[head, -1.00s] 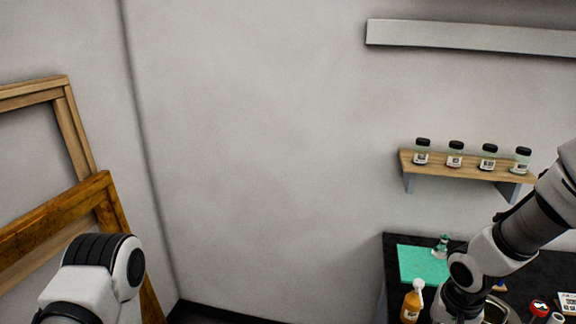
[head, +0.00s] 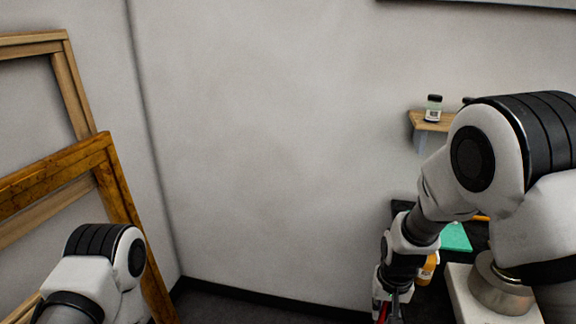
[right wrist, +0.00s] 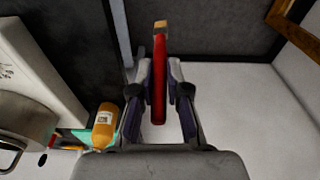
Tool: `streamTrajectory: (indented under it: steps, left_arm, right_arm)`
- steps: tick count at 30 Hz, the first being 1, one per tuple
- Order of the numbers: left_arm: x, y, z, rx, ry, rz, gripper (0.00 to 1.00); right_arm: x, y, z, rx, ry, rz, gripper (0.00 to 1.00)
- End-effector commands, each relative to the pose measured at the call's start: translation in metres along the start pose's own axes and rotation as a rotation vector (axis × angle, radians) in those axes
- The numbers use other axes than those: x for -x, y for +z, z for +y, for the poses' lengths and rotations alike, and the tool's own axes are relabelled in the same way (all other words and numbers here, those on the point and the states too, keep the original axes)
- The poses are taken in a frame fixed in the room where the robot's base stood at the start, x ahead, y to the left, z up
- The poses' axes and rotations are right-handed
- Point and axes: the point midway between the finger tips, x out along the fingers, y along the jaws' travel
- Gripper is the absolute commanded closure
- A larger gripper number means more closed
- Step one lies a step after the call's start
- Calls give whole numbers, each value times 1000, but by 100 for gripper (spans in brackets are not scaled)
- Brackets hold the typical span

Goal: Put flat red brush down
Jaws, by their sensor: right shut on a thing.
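The flat red brush (right wrist: 159,80) is in the right wrist view, with a red handle and a pale tip pointing away from the gripper. My right gripper (right wrist: 159,90) is shut on its handle. In the head view the right gripper (head: 388,307) is low, left of the dark worktable, and only a bit of red (head: 383,312) shows between its fingers. The brush's far end is cut off there. My left arm shows at the lower left of the head view, but its gripper is out of the picture.
An orange bottle (head: 427,268) and a green mat (head: 456,237) are on the dark worktable, partly behind my right arm. A metal pot (head: 497,285) stands on a white surface at right. A wooden shelf (head: 430,121) holds jars. Wooden frames (head: 105,165) lean at left.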

Motion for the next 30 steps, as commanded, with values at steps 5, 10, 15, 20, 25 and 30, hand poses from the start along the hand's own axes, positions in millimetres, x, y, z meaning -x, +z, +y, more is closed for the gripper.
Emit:
streamTrajectory:
  steps: [5, 10, 15, 20, 25, 30]
  left_arm:
    - [3, 0, 0, 0, 0, 1, 62]
    - [3, 0, 0, 0, 0, 1, 62]
    - [3, 0, 0, 0, 0, 1, 62]
    - [3, 0, 0, 0, 0, 1, 62]
    - [3, 0, 0, 0, 0, 1, 62]
    - [3, 0, 0, 0, 0, 1, 62]
  right_arm:
    - [7, -8, -11, 138, -20, 0, 100]
    - [-11, 10, -10, 190, -36, -9, 100]
    - [-39, 40, -3, 189, -26, -4, 100]
    - [-41, 42, -2, 189, -24, 0, 100]
    - [-41, 42, -2, 189, -24, 0, 100]
    - [-41, 42, -2, 189, -24, -1, 100]
